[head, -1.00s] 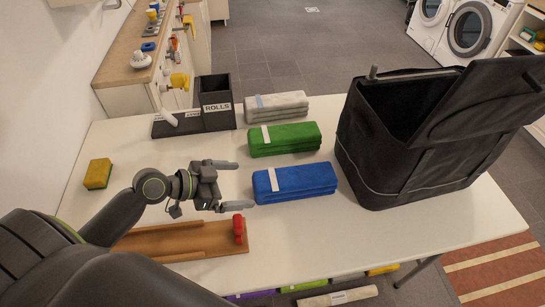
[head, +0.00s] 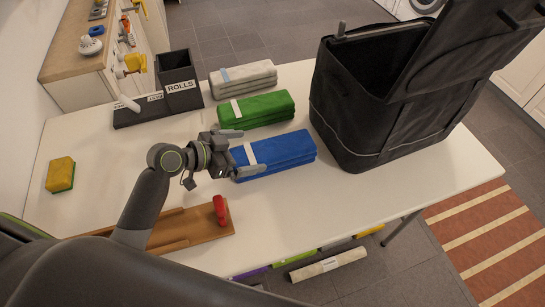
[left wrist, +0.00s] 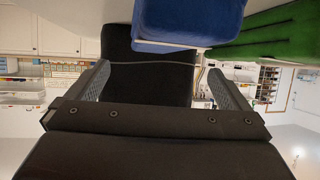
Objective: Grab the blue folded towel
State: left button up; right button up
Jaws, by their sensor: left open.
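The blue folded towel (head: 285,152) lies on the white table with a pale band near its left end. My left gripper (head: 252,151) is open at the towel's left end, with the lower finger overlapping the towel's near left corner in the head view. In the left wrist view, which looks upside down, the blue towel (left wrist: 188,22) is at the top, ahead of the open fingers and offset toward the right finger. No towel is clasped between the fingers. My right gripper is not in view.
A green towel (head: 265,108) and a grey towel (head: 250,80) lie behind the blue one. A large black open bag (head: 350,115) stands to its right. A wooden board with a red piece (head: 220,209) lies in front, left. The table's front right is clear.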

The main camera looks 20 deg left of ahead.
aim_at(271, 148)
pick_arm(q)
jog(key=shift+x, duration=0.8)
jog(key=b+x, duration=0.3)
jog(key=x, duration=0.2)
jog(key=shift+w+f, duration=0.15)
jog(key=shift+f, duration=0.1)
jog(key=shift+a, duration=0.1)
jog(key=shift+r, duration=0.1)
jog(key=shift+c, duration=0.4)
jog(key=c, duration=0.9)
